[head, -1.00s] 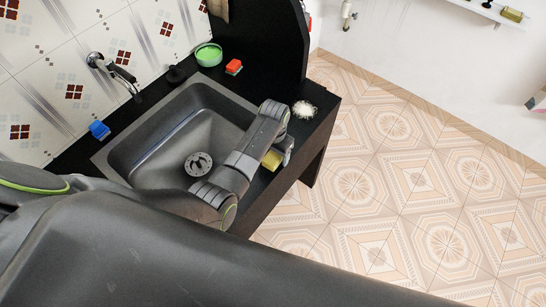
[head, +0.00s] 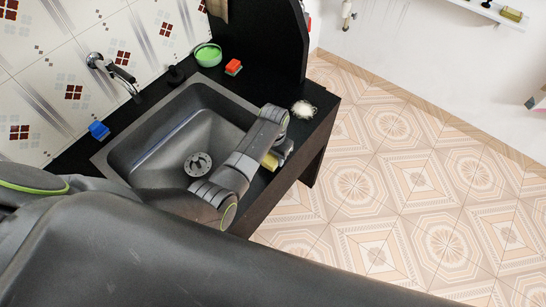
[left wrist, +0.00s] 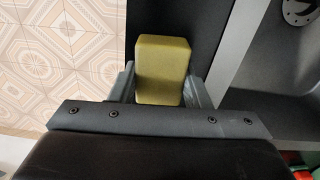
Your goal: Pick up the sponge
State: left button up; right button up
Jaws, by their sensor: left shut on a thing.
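The yellow sponge (head: 270,161) is at the front right edge of the dark counter, partly hidden by my left arm. In the left wrist view the sponge (left wrist: 162,68) stands out between the two jaws as a yellow-olive block. My left gripper (head: 278,156) is shut on it, with a jaw on each side; the left gripper also shows in the left wrist view (left wrist: 162,90). I cannot tell whether the sponge still touches the counter. My right gripper is not in view.
A grey sink (head: 150,170) lies left of my left gripper, with a tap (head: 115,72) behind. A white scrubber (head: 304,109), red-orange block (head: 233,67), green-filled bowl (head: 208,54) and blue block (head: 98,130) sit on the counter (head: 262,88). Tiled floor (head: 400,190) is clear at right.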

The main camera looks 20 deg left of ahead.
pick_arm(q)
jog(key=shift+r, duration=0.15)
notch_tip(320, 180, up, 10)
jog(key=shift+f+b, duration=0.1)
jog(key=shift+b, duration=0.3)
